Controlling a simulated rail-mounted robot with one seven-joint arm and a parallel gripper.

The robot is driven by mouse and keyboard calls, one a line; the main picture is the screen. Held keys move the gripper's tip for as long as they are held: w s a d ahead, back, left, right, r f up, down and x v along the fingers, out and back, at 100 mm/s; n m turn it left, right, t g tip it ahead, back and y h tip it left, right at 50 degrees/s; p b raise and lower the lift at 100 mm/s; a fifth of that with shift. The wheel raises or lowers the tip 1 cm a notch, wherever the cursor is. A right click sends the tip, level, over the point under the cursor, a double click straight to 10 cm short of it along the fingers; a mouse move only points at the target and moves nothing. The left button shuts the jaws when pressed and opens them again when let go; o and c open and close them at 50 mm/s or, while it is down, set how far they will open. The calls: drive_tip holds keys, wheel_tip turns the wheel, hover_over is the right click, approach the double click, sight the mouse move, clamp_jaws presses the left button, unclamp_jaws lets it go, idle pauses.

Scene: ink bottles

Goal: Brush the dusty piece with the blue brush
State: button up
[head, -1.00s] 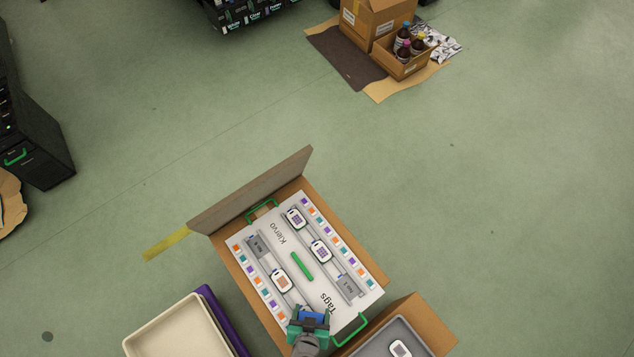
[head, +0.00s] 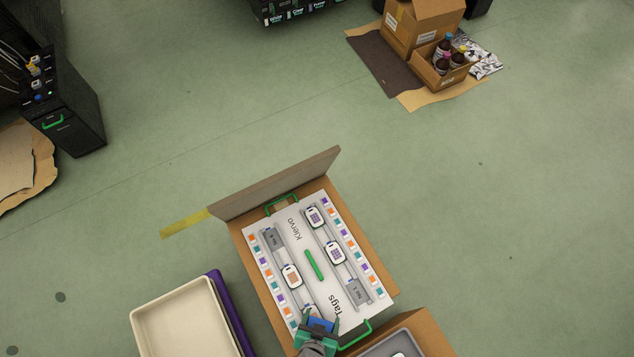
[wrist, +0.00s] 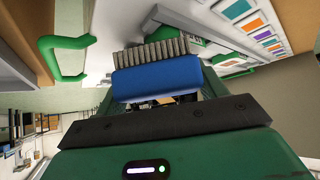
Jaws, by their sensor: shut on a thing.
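My gripper (head: 318,334) is shut on the blue brush (head: 321,323) at the near end of the white board (head: 329,298). In the wrist view the brush's blue block (wrist: 157,78) sits between the jaws, with pale bristles (wrist: 166,50) pointing away from my gripper. White pieces with marked faces sit along two rails: two on the right rail (head: 335,253), one with an orange face on the left rail (head: 291,277). Another white piece (head: 309,311) is partly hidden beside my gripper. I cannot tell which piece is dusty, nor whether the bristles touch anything.
The board lies in an open cardboard box with a raised flap (head: 280,187). Green handles stand at its far end (head: 282,205) and near end (head: 356,335). A cream tray (head: 184,321) is left; a grey tray (head: 386,345) is at lower right.

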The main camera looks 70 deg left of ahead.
sight(326, 322)
drive_tip(key=shift+w+d+f, duration=0.1)
drive_tip(key=shift+d, duration=0.7)
wheel_tip(326, 322, up, 3)
drive_tip(key=shift+d+p, duration=0.1)
drive_tip(key=shift+p, duration=0.4)
drive_tip(key=shift+r+p, duration=0.6)
drive_tip(key=shift+r, duration=0.05)
drive_tip(key=shift+r+p, duration=1.5)
drive_tip(key=shift+r, duration=0.65)
